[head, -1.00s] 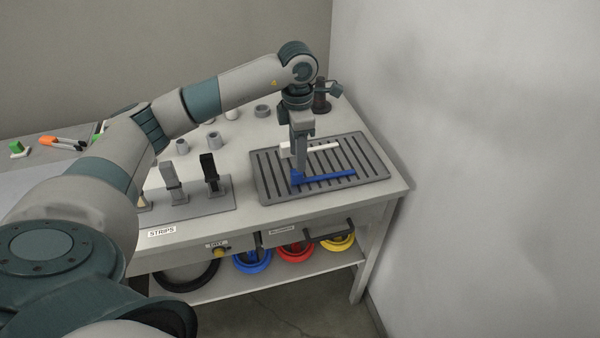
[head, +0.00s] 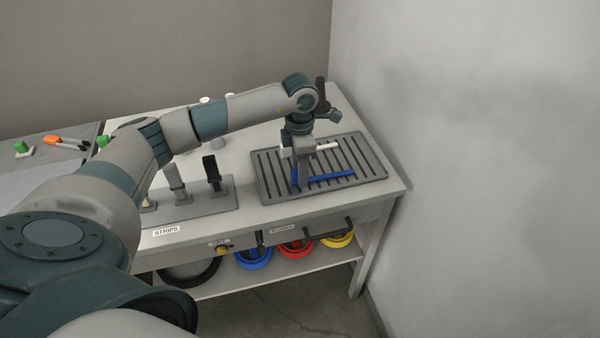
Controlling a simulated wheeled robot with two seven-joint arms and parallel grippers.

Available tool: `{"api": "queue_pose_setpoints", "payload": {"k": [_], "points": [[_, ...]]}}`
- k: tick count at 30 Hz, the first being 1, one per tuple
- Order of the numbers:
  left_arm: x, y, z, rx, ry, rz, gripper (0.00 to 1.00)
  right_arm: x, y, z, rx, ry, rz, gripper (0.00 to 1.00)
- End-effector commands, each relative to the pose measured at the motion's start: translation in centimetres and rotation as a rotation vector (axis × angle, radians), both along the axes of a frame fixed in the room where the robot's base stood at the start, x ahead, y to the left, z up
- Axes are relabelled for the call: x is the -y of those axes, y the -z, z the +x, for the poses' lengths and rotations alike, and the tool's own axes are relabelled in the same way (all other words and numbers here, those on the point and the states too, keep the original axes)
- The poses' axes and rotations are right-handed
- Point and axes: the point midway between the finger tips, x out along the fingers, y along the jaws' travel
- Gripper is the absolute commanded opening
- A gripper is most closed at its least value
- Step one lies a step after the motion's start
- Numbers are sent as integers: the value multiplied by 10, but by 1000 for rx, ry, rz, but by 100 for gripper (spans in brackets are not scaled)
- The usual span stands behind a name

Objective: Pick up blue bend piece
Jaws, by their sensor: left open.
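The blue bend piece (head: 328,176) lies on the grey slotted tray (head: 370,172) at the right of the table. Its long arm runs to the right, and its left end is partly hidden by my gripper. My left gripper (head: 301,183) points down at that left end, with its fingers low over the tray. It is open; whether the fingers touch the piece cannot be told. A white piece (head: 327,146) lies on the tray behind the blue one, partly covered by my gripper. My right gripper is not in view.
A grey stand with upright clips (head: 213,172) is left of the tray, near the front edge. Blue, red and yellow cable coils (head: 295,248) lie on the shelf below. A wall (head: 480,150) rises close on the right.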

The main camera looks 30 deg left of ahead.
Motion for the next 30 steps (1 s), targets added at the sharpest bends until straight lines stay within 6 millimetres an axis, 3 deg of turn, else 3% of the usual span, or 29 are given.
{"api": "queue_pose_setpoints", "payload": {"k": [6, 19, 20, 25, 30], "points": [[0, 15, 0, 0, -1, 0, 41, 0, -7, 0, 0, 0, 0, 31], [0, 16, 0, 0, -1, 0, 41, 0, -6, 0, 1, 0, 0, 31], [0, 16, 0, 0, -1, 0, 38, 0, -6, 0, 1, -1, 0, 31], [0, 15, 0, 0, -1, 0, 0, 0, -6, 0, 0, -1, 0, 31], [0, 15, 0, 0, -1, 0, 0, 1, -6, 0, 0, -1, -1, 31]]}}
